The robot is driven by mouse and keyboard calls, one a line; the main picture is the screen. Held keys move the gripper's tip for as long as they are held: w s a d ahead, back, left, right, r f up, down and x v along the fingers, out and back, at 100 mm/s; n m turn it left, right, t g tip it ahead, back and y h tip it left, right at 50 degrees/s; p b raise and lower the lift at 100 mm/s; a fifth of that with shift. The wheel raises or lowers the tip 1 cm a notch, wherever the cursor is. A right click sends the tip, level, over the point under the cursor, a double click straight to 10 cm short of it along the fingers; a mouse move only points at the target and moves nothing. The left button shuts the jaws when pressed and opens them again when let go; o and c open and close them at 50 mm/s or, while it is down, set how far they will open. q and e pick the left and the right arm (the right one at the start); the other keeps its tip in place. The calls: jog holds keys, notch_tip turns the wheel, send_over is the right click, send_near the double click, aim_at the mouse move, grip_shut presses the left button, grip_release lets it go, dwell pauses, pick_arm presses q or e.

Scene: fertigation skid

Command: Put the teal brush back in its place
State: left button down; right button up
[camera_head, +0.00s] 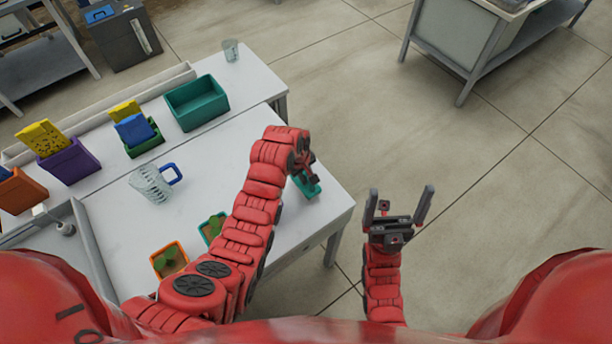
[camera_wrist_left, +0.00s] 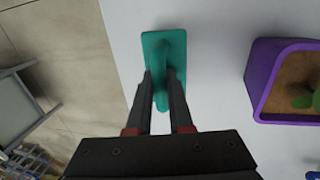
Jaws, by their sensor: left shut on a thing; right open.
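The teal brush (camera_wrist_left: 164,45) shows in the left wrist view as a flat rectangular plate with a handle. My left gripper (camera_wrist_left: 162,78) is shut on its handle, with one finger on each side. In the head view the brush (camera_head: 309,187) is partly hidden by my left gripper (camera_head: 303,168), over the right part of the white table (camera_head: 200,155). I cannot tell whether the brush touches the table top. My right gripper (camera_head: 398,205) is open and empty, off the table's right side. An empty teal bin (camera_head: 197,103) stands at the table's far side.
A green bin (camera_head: 145,143), purple bin (camera_head: 70,163) and orange bin (camera_head: 20,192) hold coloured pieces. A clear jug (camera_head: 152,184) and small orange (camera_head: 169,260) and teal (camera_head: 212,228) trays stand nearer. A purple tray (camera_wrist_left: 254,80) is beside the brush. A cup (camera_head: 230,50) stands far back.

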pick_arm(q)
jog(key=shift+f, duration=0.6)
jog(key=shift+f, duration=0.1)
jog(key=c, duration=0.8)
grip_release()
